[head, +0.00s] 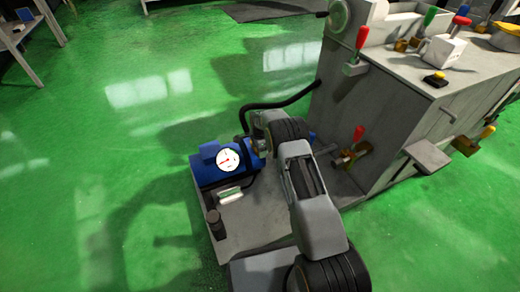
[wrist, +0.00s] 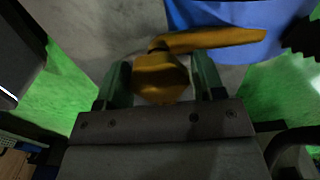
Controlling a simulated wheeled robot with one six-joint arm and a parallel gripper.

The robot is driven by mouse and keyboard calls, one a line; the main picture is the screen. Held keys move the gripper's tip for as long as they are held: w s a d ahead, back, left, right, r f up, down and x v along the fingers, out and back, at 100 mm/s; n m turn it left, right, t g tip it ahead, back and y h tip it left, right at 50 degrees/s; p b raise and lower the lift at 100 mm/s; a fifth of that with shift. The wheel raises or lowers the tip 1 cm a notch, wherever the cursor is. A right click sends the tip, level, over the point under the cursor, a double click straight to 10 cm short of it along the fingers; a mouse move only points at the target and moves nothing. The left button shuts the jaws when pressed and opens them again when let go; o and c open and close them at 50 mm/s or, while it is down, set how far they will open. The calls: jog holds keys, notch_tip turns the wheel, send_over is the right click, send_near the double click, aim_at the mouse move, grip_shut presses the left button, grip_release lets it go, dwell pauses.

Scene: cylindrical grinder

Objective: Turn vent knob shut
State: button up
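A brass-yellow knob (wrist: 160,78) with a long lever reaching to the right shows in the wrist view, in front of a blue body (wrist: 235,18). My gripper (wrist: 160,82) has its two green fingers spread, one on each side of the knob's round part. The knob nearly fills the gap; firm contact with the fingers is not clear. In the head view a blue unit (head: 207,172) with a white dial gauge stands low beside the machine. My arm reaches down to it and hides the gripper and the knob there.
The grey grinder (head: 345,115) stands at the right with red, yellow and green handled levers on it. A black hose (head: 285,103) runs from the blue unit to it. A dark cylinder (head: 215,223) stands on the base plate in front.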

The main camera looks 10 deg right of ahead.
jog(key=o, duration=0.3)
notch_tip(320, 180, up, 14)
jog(key=p, duration=0.5)
jog(key=shift+f, duration=0.15)
dwell(0.4)
jog(key=s+r+n+t+p, duration=0.15)
jog(key=s+r+p, duration=0.35)
jog(key=r, duration=0.7)
jog(key=s+r+n+p, duration=0.3)
jog(key=r+p, duration=0.4)
jog(key=r, duration=0.5)
jog(key=s+r+n+p, duration=0.3)
jog(key=s+r+p, duration=0.25)
jog(key=r, duration=0.65)
jog(key=s+r+n+t+p, duration=0.2)
jog(key=s+r+n+p, duration=0.6)
jog(key=s+r+p, duration=0.8)
jog(key=s+r, duration=0.3)
jog(key=s, duration=0.2)
jog(key=shift+r, duration=0.25)
